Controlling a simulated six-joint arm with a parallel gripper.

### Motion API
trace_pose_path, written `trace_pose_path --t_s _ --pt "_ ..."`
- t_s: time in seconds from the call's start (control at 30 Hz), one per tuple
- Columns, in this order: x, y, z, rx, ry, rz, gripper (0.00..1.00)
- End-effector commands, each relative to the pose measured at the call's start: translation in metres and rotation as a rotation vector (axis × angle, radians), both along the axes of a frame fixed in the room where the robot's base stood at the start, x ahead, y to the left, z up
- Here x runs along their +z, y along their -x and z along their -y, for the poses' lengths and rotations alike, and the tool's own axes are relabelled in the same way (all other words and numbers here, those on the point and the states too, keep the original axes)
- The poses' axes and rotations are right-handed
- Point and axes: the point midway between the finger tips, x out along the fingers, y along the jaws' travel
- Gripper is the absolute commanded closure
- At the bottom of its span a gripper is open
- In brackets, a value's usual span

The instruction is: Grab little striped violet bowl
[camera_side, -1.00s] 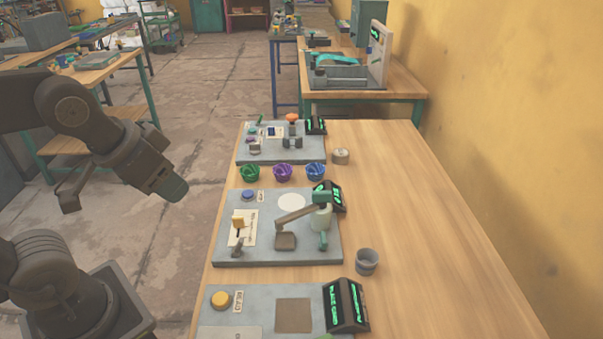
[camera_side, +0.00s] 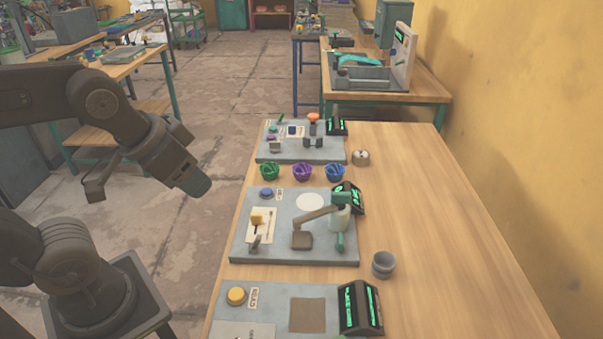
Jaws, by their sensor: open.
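The small violet bowl (camera_side: 302,172) with a striped look stands upright on the wooden table. It is the middle of a row of three, between a green bowl (camera_side: 269,171) and a blue bowl (camera_side: 335,172). My gripper (camera_side: 198,188) is up in the air to the left of the table, left of the bowls and apart from them. It holds nothing that I can see, and its fingertips are too small to make out clearly.
Behind the bowls is a grey station board (camera_side: 275,154). In front is the press board (camera_side: 250,250) with its lever arm. A grey cup (camera_side: 383,265) and a small round metal part (camera_side: 361,158) stand to the right. The table's right side is clear.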

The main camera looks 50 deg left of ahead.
Motion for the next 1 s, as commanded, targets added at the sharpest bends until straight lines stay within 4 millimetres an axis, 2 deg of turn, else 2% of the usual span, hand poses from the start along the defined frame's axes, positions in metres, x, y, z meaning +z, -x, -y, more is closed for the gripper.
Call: trace_pose_path --t_s 0.03,0.4,0.67,0.77,0.83,1.0 --pt "0.000 0.000 0.000 0.000 0.000 0.000 0.46" --pt "0.000 0.000 0.000 0.000 0.000 0.000 0.12" --pt "0.002 -0.004 -0.001 0.011 0.003 -0.003 0.12" --pt "0.009 -0.018 -0.003 0.056 0.013 -0.021 0.12" --pt "0.016 -0.036 -0.007 0.111 0.025 -0.041 0.12" --pt "0.029 -0.099 -0.020 0.298 0.063 -0.095 0.12"
